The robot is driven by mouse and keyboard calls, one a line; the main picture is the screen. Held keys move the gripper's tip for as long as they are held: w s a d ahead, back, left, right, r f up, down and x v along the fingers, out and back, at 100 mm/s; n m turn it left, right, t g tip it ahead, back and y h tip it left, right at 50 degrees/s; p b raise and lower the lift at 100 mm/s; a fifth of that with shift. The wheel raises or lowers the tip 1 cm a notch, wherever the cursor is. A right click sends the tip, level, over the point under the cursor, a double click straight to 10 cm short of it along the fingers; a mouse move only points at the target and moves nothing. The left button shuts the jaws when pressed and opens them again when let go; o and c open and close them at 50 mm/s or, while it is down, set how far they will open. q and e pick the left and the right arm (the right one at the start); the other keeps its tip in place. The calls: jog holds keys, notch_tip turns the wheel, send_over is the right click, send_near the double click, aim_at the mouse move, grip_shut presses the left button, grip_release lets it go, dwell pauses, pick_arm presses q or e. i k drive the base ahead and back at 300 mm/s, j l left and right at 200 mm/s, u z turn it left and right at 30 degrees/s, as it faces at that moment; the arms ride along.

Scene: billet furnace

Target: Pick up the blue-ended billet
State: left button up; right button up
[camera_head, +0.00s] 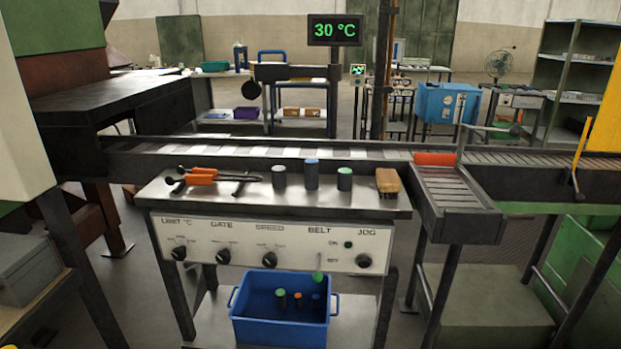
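A dark upright billet with a blue top end (311,176) stands on the metal bench top (225,203), in the middle of a row of three. To its left is a shorter dark billet (279,179) with a pale grey-green top. To its right is a dark billet with a green top (344,181). A blue crate (280,331) below the control panel holds a few small billets with green, orange and blue ends.
Orange-handled tongs (200,177) lie left of the billets, and a brown brush or block (388,181) lies to their right. A conveyor (260,151) runs behind the bench, with an orange piece (435,159) on it. The control panel (270,245) has knobs and a lever.

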aim_at(312, 165)
jog(key=i+l+u, duration=0.1)
jog(key=l, duration=0.25)
jog(key=i+l, duration=0.25)
jog(key=l, duration=0.15)
jog(key=i+l+u, duration=0.15)
jog(key=l, duration=0.2)
jog(key=i+l, duration=0.15)
jog(key=l, duration=0.2)
jog(key=i+l+u, duration=0.15)
jog(key=l, duration=0.25)
jog(key=i+l, duration=0.1)
jog(key=l, duration=0.3)
jog(key=i+l+u, duration=0.15)
jog(key=l, duration=0.25)
